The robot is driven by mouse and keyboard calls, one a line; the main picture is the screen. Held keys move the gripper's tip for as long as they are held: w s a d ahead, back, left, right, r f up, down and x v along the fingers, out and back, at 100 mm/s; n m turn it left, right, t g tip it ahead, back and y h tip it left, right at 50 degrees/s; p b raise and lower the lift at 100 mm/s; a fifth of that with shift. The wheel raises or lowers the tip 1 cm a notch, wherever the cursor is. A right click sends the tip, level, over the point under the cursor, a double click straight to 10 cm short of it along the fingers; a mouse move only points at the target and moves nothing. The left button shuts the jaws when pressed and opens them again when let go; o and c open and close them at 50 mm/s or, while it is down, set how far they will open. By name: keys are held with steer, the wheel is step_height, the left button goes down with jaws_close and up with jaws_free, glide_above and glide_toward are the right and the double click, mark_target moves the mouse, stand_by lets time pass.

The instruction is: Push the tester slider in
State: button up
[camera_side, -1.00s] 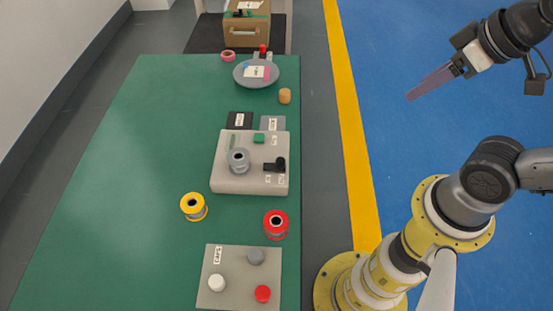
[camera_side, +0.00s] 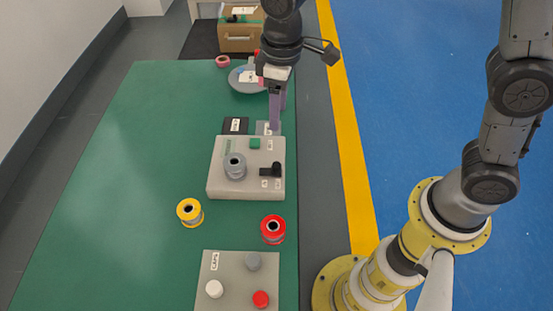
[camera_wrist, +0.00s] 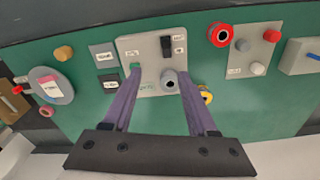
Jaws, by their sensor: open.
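The tester is a pale grey box (camera_side: 220,182) on the green table, also in the wrist view (camera_wrist: 128,45). A black slider (camera_side: 273,169) sits at its near right in the side view and also shows in the wrist view (camera_wrist: 166,46). A grey spool (camera_side: 235,166) and a small green block (camera_side: 255,144) are also on the box. My gripper (camera_side: 276,126) has long purple fingers pointing down near the tester's far edge. It is open and empty, fingers apart in the wrist view (camera_wrist: 159,77). I cannot tell its exact height above the box.
A yellow spool (camera_side: 190,212) and a red spool (camera_side: 273,229) stand nearer the camera. A grey caps plate (camera_side: 232,285) lies in front. A dark labelled pad (camera_side: 235,126) and a round grey tray (camera_side: 240,86) are farther back. The table's left side is clear.

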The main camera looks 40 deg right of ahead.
mark_target(276, 164)
steer(key=f, duration=1)
steer(key=a+f, duration=0.1)
steer(key=f, duration=0.4)
steer(key=shift+s+f, duration=0.2)
steer(key=shift+s, duration=0.05)
jaws_close()
steer(key=shift+r, duration=0.1)
stand_by(0.8)
